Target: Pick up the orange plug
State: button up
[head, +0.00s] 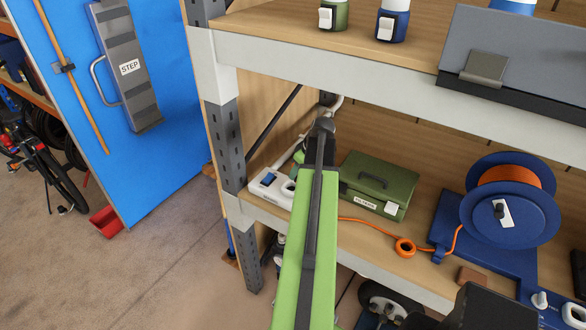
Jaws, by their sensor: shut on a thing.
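My green and black arm reaches from the bottom of the head view to the lower shelf. Its dark far end, with my gripper (327,150), is in front of the shelf's back left, mostly hidden by the arm itself. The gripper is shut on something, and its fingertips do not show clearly. The orange plug is not visible. Its orange cable (373,224) runs left from the blue reel (508,205), through a small loop on the shelf, and passes behind my arm towards the gripper. This fits the plug being in the jaws, but the grip itself is hidden.
A white power strip (266,183) with a blue switch lies left of my arm. A green box (378,184) stands close on the right. The upper shelf edge (400,83) and the grey upright (226,140) bound the space. Open floor (150,255) is at left.

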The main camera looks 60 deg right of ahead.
jog(key=s+d+r+p, duration=0.2)
jog(key=s+r+p, duration=0.2)
jog(key=s, duration=0.4)
jog(key=shift+s+d+r, duration=0.35)
jog(key=shift+d+r, duration=0.05)
jog(key=shift+r, duration=0.35)
